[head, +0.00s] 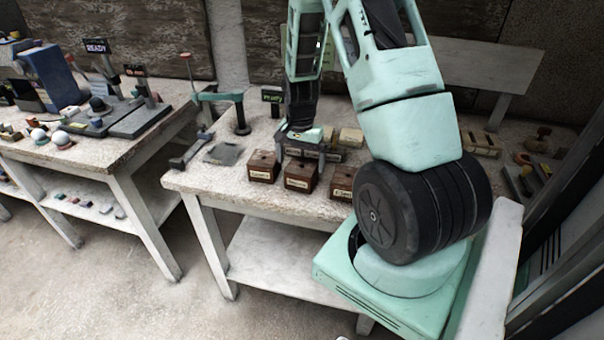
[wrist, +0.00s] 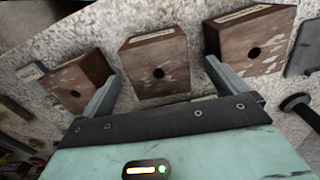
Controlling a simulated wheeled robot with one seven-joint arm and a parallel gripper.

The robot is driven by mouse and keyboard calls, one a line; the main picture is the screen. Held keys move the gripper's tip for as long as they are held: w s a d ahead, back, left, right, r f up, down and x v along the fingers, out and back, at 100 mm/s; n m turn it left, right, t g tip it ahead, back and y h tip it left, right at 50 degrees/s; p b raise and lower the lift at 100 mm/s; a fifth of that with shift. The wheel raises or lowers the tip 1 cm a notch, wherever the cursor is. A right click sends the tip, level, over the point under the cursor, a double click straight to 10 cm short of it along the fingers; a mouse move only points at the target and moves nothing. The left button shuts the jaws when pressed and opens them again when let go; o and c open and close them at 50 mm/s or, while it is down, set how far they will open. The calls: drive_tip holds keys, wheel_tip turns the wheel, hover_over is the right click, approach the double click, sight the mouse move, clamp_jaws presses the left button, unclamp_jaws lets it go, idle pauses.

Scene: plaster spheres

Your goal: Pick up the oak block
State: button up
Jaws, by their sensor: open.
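Three brown wooden blocks with pale labels stand in a row near the table's front edge: left (head: 264,166), middle (head: 301,174) and right (head: 342,182). The labels are too small to read, so I cannot tell which is the oak block. My gripper (head: 301,158) is open and empty, just behind and above the row. In the wrist view, the blocks show dark round holes. The middle block (wrist: 153,65) lies beyond and between the open fingers (wrist: 161,74); the others (wrist: 255,42) (wrist: 76,84) lie outside them.
Lighter blocks (head: 351,137) stand behind the row, partly hidden by my arm. A grey plate (head: 228,153) and a clamp post (head: 241,118) are to the left. Another cluttered bench (head: 90,153) stands further left.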

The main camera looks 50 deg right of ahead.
sight(302, 169)
drive_tip(key=shift+s+d+f+p, duration=0.15)
drive_tip(key=shift+f+p, duration=0.4)
drive_tip(key=shift+f, duration=1.65)
drive_tip(key=c, duration=1.2)
drive_tip(key=shift+c, duration=0.3)
drive_tip(key=shift+d+r, duration=0.1)
drive_tip(key=shift+r, duration=0.05)
